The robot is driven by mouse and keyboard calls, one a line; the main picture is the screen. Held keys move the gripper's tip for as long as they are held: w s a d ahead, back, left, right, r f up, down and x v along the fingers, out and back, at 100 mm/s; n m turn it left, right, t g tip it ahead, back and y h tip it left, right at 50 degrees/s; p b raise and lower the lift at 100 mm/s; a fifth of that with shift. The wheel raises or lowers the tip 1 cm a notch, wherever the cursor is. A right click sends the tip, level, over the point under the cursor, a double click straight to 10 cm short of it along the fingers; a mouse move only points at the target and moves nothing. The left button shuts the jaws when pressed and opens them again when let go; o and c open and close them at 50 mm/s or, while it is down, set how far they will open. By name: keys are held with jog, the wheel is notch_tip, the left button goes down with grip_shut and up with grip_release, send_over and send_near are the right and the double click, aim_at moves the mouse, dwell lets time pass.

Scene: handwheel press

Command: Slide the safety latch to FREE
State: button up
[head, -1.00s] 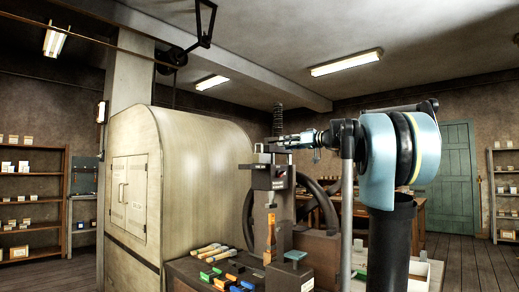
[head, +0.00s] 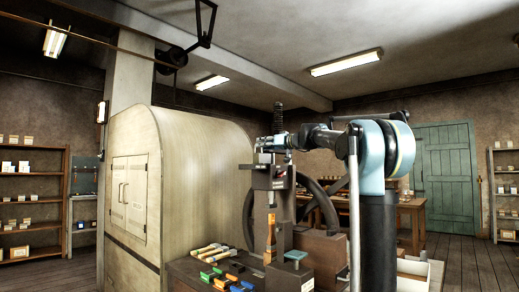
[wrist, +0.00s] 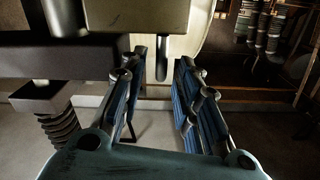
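The handwheel press stands on the bench with a dark upright frame, a threaded screw (head: 278,117) on top and a dark head block (head: 268,178) carrying a small pale label. I cannot clearly pick out the safety latch or its position in the head view. My gripper (head: 272,144) is level at the top of the press, just below the screw. In the wrist view, my gripper's blue-padded fingers (wrist: 158,88) are apart, with a clear gap. A short dark pin (wrist: 164,62) under a beige block (wrist: 120,16) shows beyond this gap; contact cannot be told.
A spoked handwheel (head: 322,205) is right of the press. Wooden-handled tools (head: 208,251) and several coloured blocks (head: 225,277) lie on the front of the bench. A large beige cabinet (head: 195,180) stands close on the left. Open floor lies to the right.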

jog(key=shift+x, duration=1.55)
grip_shut()
jog(key=shift+s+a, duration=1.25)
jog(key=shift+s, duration=0.3)
grip_release()
jog(key=shift+s+a, duration=0.1)
jog(key=shift+s, duration=0.1)
jog(key=shift+w, duration=0.1)
